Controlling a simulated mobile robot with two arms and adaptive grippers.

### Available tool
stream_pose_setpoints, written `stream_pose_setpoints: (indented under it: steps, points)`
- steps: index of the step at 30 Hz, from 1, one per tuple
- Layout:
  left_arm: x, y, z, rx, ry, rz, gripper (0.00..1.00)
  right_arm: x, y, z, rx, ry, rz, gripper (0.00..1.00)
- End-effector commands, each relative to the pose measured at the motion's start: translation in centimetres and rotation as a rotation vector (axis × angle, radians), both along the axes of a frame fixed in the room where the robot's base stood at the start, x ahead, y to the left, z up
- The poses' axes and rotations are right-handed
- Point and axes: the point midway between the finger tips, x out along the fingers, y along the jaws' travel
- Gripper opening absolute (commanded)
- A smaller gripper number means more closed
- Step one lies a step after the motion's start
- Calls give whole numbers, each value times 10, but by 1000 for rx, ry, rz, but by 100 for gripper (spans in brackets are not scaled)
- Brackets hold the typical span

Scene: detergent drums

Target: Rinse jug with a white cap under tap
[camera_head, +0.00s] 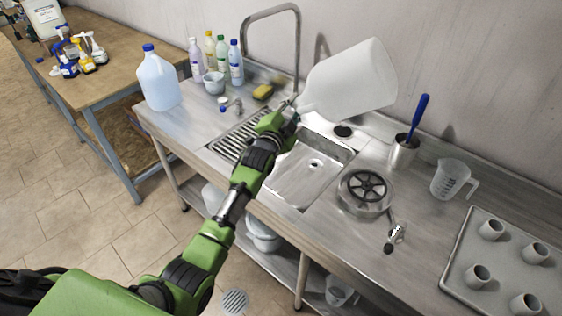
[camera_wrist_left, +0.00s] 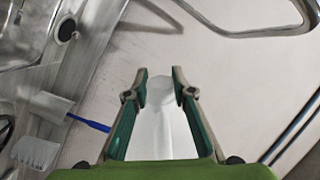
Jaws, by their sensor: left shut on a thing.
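A pale, translucent jug (camera_head: 352,80) is held tilted in the air above the back of the sink (camera_head: 310,170), its base toward the upper right. My left gripper (camera_head: 288,117) is shut on its narrow end, at the jug's lower left. No cap can be made out there. In the left wrist view the jug (camera_wrist_left: 162,125) shows as a white shape between the two fingers (camera_wrist_left: 161,75). The tall arched tap (camera_head: 272,13) rises behind the sink, just left of the jug; its pipe (camera_wrist_left: 250,33) also shows in the left wrist view. My right gripper is not in view.
A blue-capped jug (camera_head: 158,82) stands on the counter's left end, near several bottles (camera_head: 221,58) and a yellow sponge (camera_head: 263,91). Right of the sink are a steel cup with a blue-handled brush (camera_head: 402,153), a measuring jug (camera_head: 450,178) and a tray of cups (camera_head: 482,235).

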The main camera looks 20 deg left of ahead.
Motion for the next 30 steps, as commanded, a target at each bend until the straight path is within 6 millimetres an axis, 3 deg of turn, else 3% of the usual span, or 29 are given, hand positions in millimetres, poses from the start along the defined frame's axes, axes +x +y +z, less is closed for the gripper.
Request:
stream_pose_setpoints:
  steps: [5,12,19,25,30]
  points:
    - [0,0,1,109,-7,0,0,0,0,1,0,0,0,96]
    - [0,0,1,478,-25,0,0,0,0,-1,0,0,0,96]
    - [0,0,1,675,-36,0,0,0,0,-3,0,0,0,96]
    - [0,1,1,1023,-51,-1,0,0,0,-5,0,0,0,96]
    - [0,0,1,1174,-56,0,0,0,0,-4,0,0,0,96]
